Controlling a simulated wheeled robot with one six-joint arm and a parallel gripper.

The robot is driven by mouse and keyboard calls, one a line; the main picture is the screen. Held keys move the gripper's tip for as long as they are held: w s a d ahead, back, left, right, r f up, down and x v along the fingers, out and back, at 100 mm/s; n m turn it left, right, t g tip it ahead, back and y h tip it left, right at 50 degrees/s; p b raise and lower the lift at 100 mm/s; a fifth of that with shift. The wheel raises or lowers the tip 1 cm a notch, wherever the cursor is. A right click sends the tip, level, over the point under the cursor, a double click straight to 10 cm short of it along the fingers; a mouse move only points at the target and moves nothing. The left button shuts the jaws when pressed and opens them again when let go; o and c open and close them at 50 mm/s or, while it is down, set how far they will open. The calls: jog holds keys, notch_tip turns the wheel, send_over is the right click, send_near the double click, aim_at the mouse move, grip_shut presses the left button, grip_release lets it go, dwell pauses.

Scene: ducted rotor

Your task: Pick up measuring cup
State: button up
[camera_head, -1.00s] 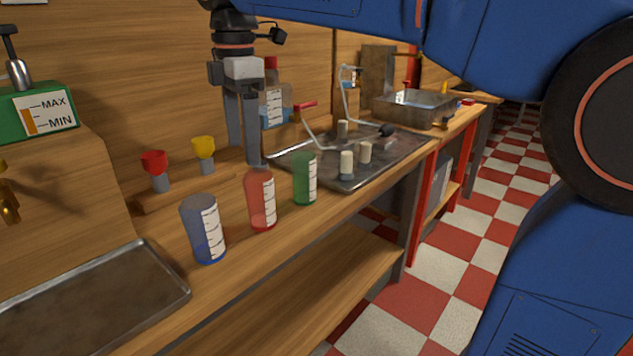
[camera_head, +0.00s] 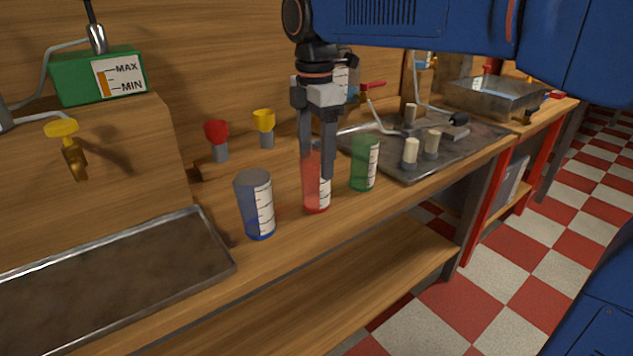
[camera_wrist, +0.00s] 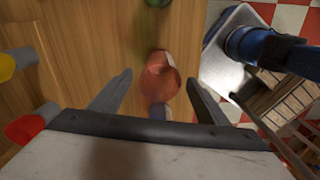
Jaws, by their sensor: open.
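Three clear measuring cups with white scales stand in a row on the wooden bench: a blue one (camera_head: 254,205), a red one (camera_head: 314,196) and a green one (camera_head: 360,168). My gripper (camera_head: 317,175) points down at the red cup, its fingers overlapping the cup's upper part in the head view. In the wrist view, the red cup (camera_wrist: 160,80) lies between and ahead of the two spread fingertips (camera_wrist: 158,90), with a gap on each side. The green cup (camera_wrist: 158,3) shows at the top edge. My gripper is open and holds nothing.
A red knob (camera_head: 216,133) and a yellow knob (camera_head: 264,122) stand behind the cups. A metal tray (camera_head: 120,275) lies at left. Another tray (camera_head: 465,148) with white pegs and red-handled parts lies at right. A green box (camera_head: 75,82) sits upper left.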

aim_at(316, 179)
jog(key=shift+f, duration=3.2)
jog(key=c, duration=1.1)
